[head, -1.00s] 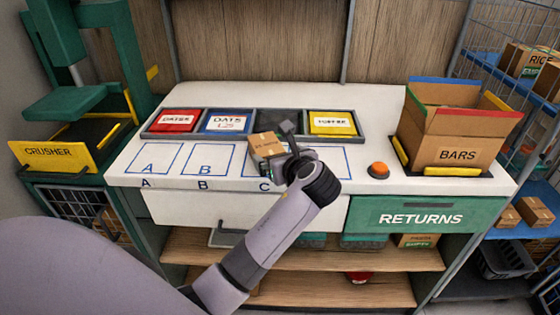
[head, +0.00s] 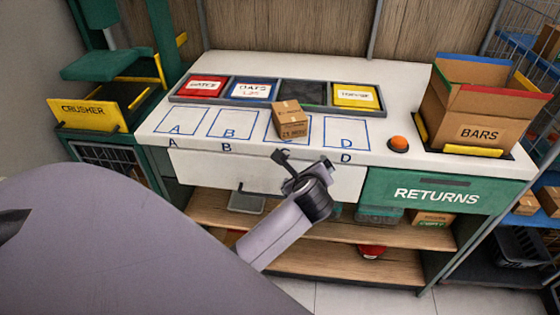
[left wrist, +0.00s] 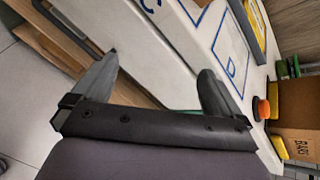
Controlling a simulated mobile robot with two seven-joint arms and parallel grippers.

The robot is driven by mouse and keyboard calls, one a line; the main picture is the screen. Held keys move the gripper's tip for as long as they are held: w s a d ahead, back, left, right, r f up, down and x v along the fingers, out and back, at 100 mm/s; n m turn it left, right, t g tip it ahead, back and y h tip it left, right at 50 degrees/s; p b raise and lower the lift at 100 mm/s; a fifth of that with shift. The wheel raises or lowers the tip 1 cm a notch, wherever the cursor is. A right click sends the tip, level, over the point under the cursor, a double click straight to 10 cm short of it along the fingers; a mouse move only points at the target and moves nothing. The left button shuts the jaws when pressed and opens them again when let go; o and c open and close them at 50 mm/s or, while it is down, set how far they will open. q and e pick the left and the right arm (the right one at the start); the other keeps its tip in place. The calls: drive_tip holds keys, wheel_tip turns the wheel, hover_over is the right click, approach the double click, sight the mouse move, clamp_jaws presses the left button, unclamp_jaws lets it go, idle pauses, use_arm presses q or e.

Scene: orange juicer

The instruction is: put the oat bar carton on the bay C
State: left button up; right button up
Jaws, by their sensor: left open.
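The oat bar carton (head: 290,121), a small brown box, rests on the white counter at bay C (head: 309,136). It stands slightly askew and covers much of the bay's outline. Whether its whole base lies inside the outline I cannot tell. My left gripper (head: 303,160) is open and empty in front of the carton, apart from it, near the counter's front edge. It partly hides the C label. In the left wrist view my left gripper's fingers (left wrist: 160,62) are spread with nothing between them. My right gripper is not in view.
Bays A (head: 180,122), B (head: 231,124) and D (head: 346,132) are empty. A tray with red, blue and yellow label plates (head: 353,95) lies behind. An orange button (head: 398,144) and the BARS box (head: 482,121) stand right; the crusher (head: 92,115) is left.

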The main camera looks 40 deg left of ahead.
use_arm(q)
drive_tip(key=s+d+f+n+h, duration=0.5)
drive_tip(key=s+f+n, duration=0.3)
drive_tip(key=s+f, duration=0.25)
drive_tip(key=s+d+f+n+h, duration=0.1)
drive_tip(key=s+d+n+h, duration=0.1)
drive_tip(key=s+n, duration=0.3)
drive_tip(key=s+d+f+n+t+h, duration=0.1)
drive_tip(key=s+d+n+h, duration=0.1)
drive_tip(key=s+n, duration=0.4)
drive_tip(key=shift+s+f+n, duration=0.3)
drive_tip(key=shift+s+f, duration=0.05)
drive_tip(key=shift+f, duration=0.05)
